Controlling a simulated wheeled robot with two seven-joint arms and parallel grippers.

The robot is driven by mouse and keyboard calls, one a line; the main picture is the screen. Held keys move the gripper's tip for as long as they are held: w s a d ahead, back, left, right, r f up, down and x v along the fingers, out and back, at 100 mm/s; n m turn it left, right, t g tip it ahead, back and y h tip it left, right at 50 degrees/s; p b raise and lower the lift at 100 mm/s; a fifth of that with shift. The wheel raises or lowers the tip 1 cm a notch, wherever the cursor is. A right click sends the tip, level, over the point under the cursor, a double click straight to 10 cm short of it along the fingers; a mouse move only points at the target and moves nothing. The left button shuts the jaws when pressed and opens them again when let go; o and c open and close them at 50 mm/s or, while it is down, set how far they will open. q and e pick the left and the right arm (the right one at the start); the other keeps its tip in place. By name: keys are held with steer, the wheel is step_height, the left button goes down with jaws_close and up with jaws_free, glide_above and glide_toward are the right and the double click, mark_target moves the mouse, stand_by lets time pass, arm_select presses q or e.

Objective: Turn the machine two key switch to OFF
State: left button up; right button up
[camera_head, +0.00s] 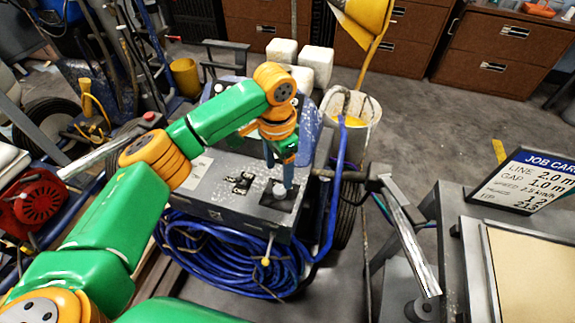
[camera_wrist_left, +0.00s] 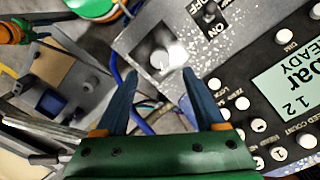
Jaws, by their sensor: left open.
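The striping machine's grey control panel (camera_head: 217,182) lies below my left arm in the head view. A round pale knob (camera_head: 279,191) sits on a dark square plate at its right end; it looks like the key switch, but its turned position cannot be read. My left gripper (camera_head: 284,184) points down over it, jaws open. In the left wrist view the knob (camera_wrist_left: 160,59) shows bright and blurred, between and just beyond the fingertips (camera_wrist_left: 160,72). I cannot tell whether they touch it. My right gripper is not seen.
A small toggle (camera_wrist_left: 213,17) with OFF and ON lettering is beside the knob. A display (camera_wrist_left: 294,90) with white buttons is at right. Blue hose coils (camera_head: 230,255) hang below the panel, and a white bucket (camera_head: 352,118) stands behind. A job card (camera_head: 528,181) is at right.

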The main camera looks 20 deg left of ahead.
mark_target(279, 190)
arm_select(q)
steer(key=shift+w+f, duration=0.25)
steer(key=shift+f, duration=0.25)
steer(key=shift+w+f, duration=0.25)
steer(key=shift+f, duration=0.2)
steer(key=f, duration=0.2)
steer(key=s+f, duration=0.1)
steer(key=f, duration=0.1)
steer(key=shift+s+f, duration=0.15)
steer(key=shift+f, duration=0.2)
steer(key=shift+w+f, duration=0.2)
steer(key=shift+s+r, duration=0.1)
jaws_close()
